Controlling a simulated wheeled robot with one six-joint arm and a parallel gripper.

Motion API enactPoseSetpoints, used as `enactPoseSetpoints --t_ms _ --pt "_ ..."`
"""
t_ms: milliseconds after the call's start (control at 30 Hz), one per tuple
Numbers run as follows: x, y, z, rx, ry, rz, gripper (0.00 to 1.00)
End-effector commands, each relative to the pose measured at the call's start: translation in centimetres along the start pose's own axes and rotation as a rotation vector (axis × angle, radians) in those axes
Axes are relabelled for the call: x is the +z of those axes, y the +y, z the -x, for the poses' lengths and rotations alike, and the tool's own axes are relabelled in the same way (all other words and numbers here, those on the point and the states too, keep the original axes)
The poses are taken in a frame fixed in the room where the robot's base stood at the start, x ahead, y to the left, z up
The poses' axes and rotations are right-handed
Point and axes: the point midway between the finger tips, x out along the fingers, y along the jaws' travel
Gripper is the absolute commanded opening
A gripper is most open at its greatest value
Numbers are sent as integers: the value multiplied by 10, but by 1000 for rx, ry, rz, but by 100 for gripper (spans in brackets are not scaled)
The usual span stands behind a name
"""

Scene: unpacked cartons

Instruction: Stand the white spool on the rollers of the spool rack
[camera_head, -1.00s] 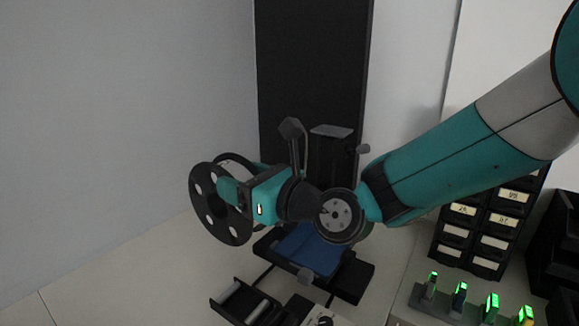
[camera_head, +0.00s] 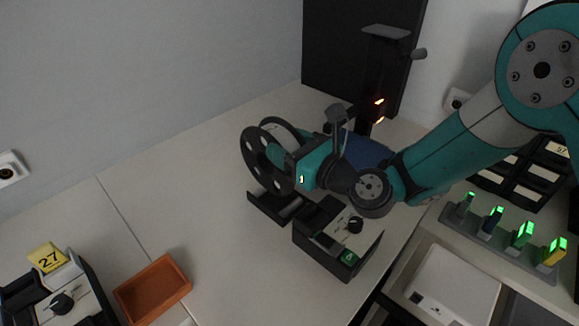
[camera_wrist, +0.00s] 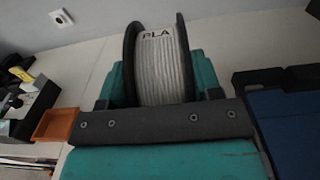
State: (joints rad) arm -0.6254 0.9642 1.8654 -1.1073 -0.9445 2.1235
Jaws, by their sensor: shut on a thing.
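The white spool (camera_head: 268,160) has black flanges with round holes and white filament between them. In the wrist view the spool (camera_wrist: 163,62) shows its white winding, marked PLA, upright between my two teal fingers. My gripper (camera_head: 290,158) is shut on it, with a finger outside each flange. The spool rack (camera_head: 268,208) is a low black tray with grey rollers on the table. The spool's lower edge overlaps the rack's far side in the head view; whether it touches the rollers I cannot tell. The rack does not show clearly in the wrist view.
A black and white box with a knob (camera_head: 350,228) stands right beside the rack. A black 3D-printer-like frame (camera_head: 375,85) with a blue plate is behind my gripper. An orange tray (camera_head: 152,290) and a box tagged 27 (camera_head: 62,285) lie left. Open table lies between.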

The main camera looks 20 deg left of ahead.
Motion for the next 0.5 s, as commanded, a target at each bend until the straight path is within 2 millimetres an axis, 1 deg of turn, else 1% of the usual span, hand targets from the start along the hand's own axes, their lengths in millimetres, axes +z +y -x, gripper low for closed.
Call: enactPoseSetpoints --t_ms 133,300,500 --pt "-9 0 -1 0 -3 0 13" --pt "-37 0 -1 0 0 -1 13" --pt "-48 0 -1 0 -4 0 13"
